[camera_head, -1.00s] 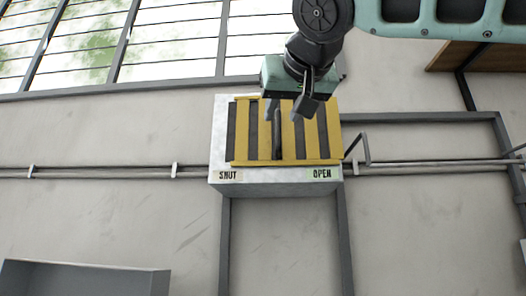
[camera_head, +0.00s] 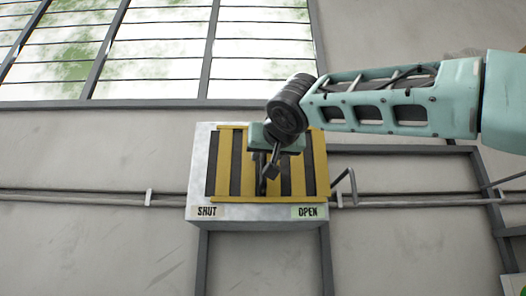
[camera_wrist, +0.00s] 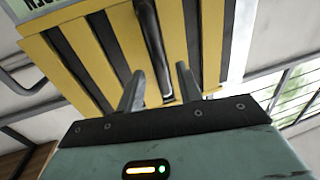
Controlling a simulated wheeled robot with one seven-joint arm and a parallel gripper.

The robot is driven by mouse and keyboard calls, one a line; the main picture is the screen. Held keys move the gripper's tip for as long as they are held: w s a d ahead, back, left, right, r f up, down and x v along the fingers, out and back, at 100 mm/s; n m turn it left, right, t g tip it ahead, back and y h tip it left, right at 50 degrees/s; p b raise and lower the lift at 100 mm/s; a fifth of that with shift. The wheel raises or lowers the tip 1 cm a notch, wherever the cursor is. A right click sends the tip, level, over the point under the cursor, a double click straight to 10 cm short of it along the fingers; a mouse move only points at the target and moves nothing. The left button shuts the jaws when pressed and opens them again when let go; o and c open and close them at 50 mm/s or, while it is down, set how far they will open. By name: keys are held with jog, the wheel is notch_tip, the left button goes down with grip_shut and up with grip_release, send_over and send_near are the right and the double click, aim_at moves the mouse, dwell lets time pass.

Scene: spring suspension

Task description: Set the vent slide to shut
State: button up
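The vent is a pale box (camera_head: 200,180) on the wall with a yellow slatted slide plate (camera_head: 223,165) and dark gaps between its bars. The plate sits toward the right, with a bare strip of box at its left. The label SHUT (camera_head: 207,211) is at lower left and OPEN (camera_head: 308,211) at lower right. A dark upright handle (camera_wrist: 150,45) stands at mid-plate. My gripper (camera_head: 265,165) is in front of it. In the wrist view my gripper (camera_wrist: 160,72) is open, its fingers on either side of the handle's end. Contact cannot be told.
A bent metal rod (camera_head: 348,185) sticks out at the box's right. A pipe (camera_head: 100,198) runs along the wall on both sides. A window (camera_head: 150,50) is above. The wall left of the box is otherwise clear.

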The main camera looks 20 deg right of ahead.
aim_at(264, 158)
jog(key=shift+w+d+p, duration=0.2)
jog(key=shift+w+p, duration=0.4)
jog(key=shift+w, duration=1.2)
grip_shut()
jog(key=shift+w+a+b, duration=0.25)
jog(key=shift+a+b, duration=0.1)
jog(key=shift+a, duration=0.5)
jog(key=shift+w+a+b, duration=0.25)
jog(key=shift+a+b, duration=0.1)
jog(key=shift+a, duration=0.45)
grip_release()
jog(key=shift+a, duration=0.2)
jog(key=shift+d, duration=0.1)
